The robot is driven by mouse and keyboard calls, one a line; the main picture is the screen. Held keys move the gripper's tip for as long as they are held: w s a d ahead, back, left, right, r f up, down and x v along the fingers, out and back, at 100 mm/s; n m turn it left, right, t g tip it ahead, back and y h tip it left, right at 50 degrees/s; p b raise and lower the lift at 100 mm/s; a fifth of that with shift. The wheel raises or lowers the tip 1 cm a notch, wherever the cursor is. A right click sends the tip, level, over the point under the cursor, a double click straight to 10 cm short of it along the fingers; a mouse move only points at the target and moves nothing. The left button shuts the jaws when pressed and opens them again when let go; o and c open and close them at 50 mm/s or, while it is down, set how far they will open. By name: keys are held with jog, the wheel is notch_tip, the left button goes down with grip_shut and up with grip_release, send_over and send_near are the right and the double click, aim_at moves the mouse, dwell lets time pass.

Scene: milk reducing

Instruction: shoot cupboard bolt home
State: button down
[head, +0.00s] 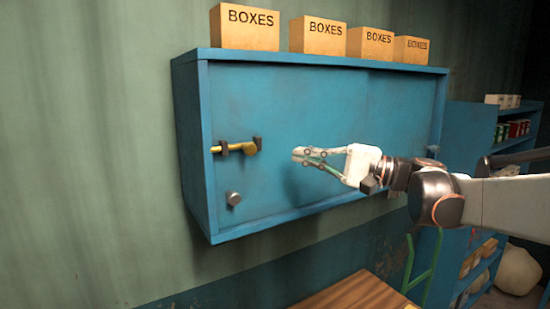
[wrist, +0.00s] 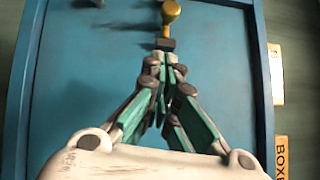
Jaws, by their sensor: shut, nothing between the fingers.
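A blue wall cupboard (head: 300,105) has a yellow bolt (head: 235,148) on the left part of its front. The bolt's rod runs level through dark brackets, its left end near the cupboard's left edge. Its round yellow knob (head: 250,148) is beside the right bracket (head: 258,143). In the wrist view the knob (wrist: 171,10) shows at the top, beyond a dark bracket (wrist: 166,44). My gripper (head: 297,154) is shut and empty, pointing left in front of the door, right of the bolt and apart from it. Its closed fingertips (wrist: 165,60) also show in the wrist view.
A grey round knob (head: 233,198) is below the bolt, and another (head: 432,149) is at the cupboard's right. Several cardboard boxes (head: 245,28) stand on top. A blue shelf (head: 470,130) stands at the right. A wooden surface (head: 355,292) lies below.

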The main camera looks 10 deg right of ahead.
jog(key=b+v, duration=0.1)
jog(key=v, duration=0.5)
jog(key=shift+a, duration=0.1)
